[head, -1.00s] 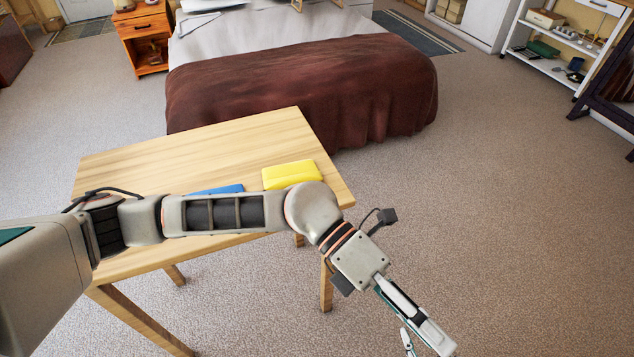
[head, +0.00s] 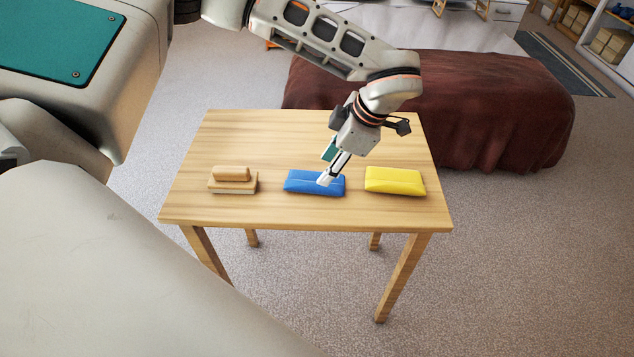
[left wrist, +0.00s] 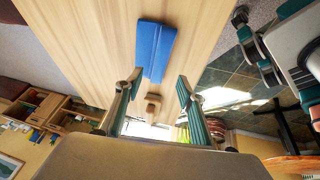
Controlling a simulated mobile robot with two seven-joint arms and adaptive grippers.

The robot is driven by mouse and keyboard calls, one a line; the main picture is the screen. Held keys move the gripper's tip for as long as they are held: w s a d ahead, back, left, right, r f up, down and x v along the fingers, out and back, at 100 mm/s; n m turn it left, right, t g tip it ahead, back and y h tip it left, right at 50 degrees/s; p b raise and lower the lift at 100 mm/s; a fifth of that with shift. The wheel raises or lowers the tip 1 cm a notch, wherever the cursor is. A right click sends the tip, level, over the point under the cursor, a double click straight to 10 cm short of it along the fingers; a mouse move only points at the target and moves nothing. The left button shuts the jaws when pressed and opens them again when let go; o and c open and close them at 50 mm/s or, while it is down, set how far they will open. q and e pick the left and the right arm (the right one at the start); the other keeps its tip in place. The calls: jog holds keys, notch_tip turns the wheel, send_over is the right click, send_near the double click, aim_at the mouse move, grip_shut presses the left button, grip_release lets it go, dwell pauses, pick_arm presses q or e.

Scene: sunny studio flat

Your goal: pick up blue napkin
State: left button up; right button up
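The blue napkin (head: 300,184) lies folded flat near the front middle of the wooden table (head: 240,135). It also shows in the left wrist view (left wrist: 155,48), just beyond my fingers. My left gripper (head: 327,168) hangs over the napkin's right part, pointing down, and hides a little of it. In the left wrist view its two teal fingers (left wrist: 156,104) stand apart with nothing between them, so it is open. The napkin appears to be still on the table, apart from the fingers. My right gripper is not clearly seen in either view.
A yellow folded cloth (head: 395,181) lies right of the napkin. A wooden brush-like block (head: 232,180) lies to its left. The table's back left is bare. A bed with a dark red cover (head: 480,110) stands behind.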

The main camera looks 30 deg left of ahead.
aim_at(314, 184)
pick_arm(q)
jog(key=x, duration=0.7)
jog(key=shift+a+f, duration=0.15)
jog(key=shift+f, duration=0.15)
jog(key=shift+c, duration=0.4)
jog(key=c, duration=1)
